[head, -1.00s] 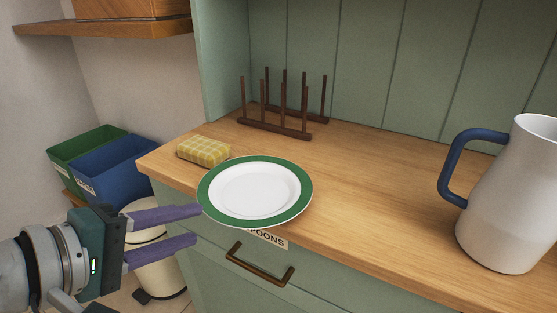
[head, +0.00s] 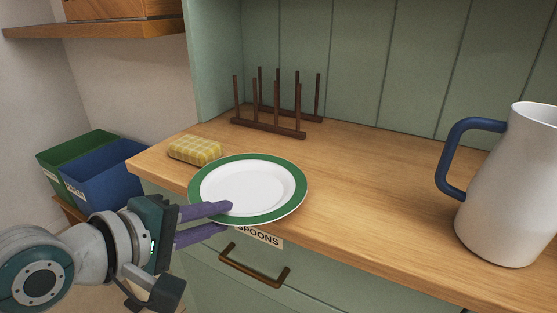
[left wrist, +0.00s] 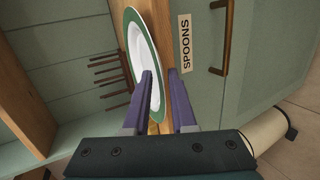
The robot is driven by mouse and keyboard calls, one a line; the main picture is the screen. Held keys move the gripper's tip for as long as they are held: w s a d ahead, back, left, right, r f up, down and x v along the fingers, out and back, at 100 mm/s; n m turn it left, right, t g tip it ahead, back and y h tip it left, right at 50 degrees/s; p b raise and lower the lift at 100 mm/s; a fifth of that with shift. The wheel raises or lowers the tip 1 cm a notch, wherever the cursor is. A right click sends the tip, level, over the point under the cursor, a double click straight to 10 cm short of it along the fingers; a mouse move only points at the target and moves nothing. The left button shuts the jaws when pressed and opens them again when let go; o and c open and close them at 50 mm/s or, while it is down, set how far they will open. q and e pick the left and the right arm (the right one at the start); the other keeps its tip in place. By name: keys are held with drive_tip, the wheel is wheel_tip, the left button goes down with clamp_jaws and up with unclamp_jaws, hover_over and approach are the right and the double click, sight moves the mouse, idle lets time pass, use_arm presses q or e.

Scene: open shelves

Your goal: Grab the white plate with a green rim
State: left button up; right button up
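The white plate with a green rim (head: 262,185) lies on the wooden counter, its near edge jutting out over the front edge. It also shows in the left wrist view (left wrist: 133,42). My left gripper (head: 228,218) is at the plate's near left edge, with its purple fingers apart. One finger shows over the plate's face and the other below the rim. In the left wrist view the left gripper (left wrist: 163,75) has the plate's edge between its fingers; I cannot see either finger pressing on it. My right gripper is not in view.
A dark wooden rack (head: 268,128) stands at the back. A white jug (head: 508,200) with a blue handle stands at right. A drawer handle (head: 254,268) sits below the counter edge.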

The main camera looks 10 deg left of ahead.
use_arm(q)
clamp_jaws()
drive_tip(key=shift+r, duration=0.1)
idle(1.0)
